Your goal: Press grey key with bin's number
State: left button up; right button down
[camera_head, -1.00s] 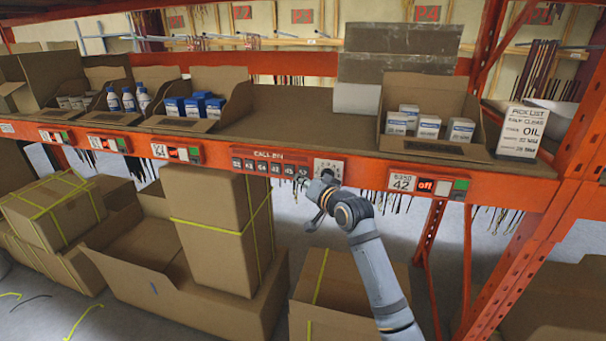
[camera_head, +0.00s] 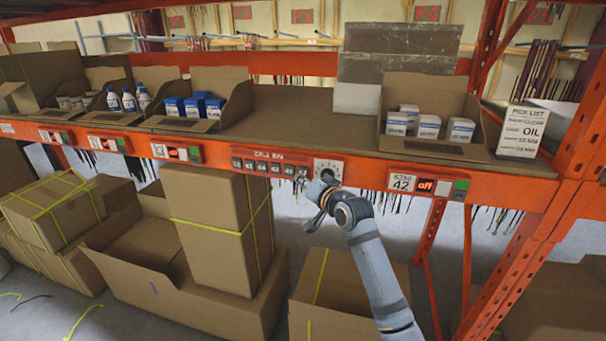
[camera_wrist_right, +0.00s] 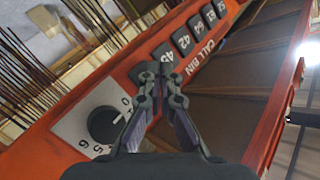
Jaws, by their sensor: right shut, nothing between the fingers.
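A "CALL BIN" panel (camera_head: 266,165) on the orange shelf beam carries a row of dark grey numbered keys. In the right wrist view, the keys include one that seems to read 45 (camera_wrist_right: 164,53) and one reading 42 (camera_wrist_right: 183,40); the others are small. My right gripper (camera_head: 305,184) is shut and empty at the right end of the key row. In the wrist view, its fingertips (camera_wrist_right: 160,72) are close to the 45 key; I cannot tell whether they touch. My left gripper is out of view.
A numbered black dial (camera_head: 328,170) sits right of the keys, close to the gripper. An open carton (camera_head: 452,92) holds white-blue boxes. Strapped cartons (camera_head: 215,230) stand below the shelf.

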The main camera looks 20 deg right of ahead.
jog(key=shift+w+d, duration=0.1)
jog(key=shift+w+d, duration=0.2)
jog(key=shift+w, duration=0.05)
jog(key=shift+w+d, duration=0.2)
jog(key=shift+w, duration=0.15)
dwell(0.8)
jog(key=shift+s+a+p, duration=0.1)
jog(key=shift+s+p, duration=0.05)
jog(key=shift+p, duration=0.25)
jog(key=shift+s+a+p, duration=0.4)
jog(key=shift+s, duration=0.2)
jog(key=s+a+p, duration=0.1)
jog(key=s, duration=0.1)
jog(key=s+a+p, duration=0.1)
jog(key=s, duration=0.1)
jog(key=shift+a, duration=0.4)
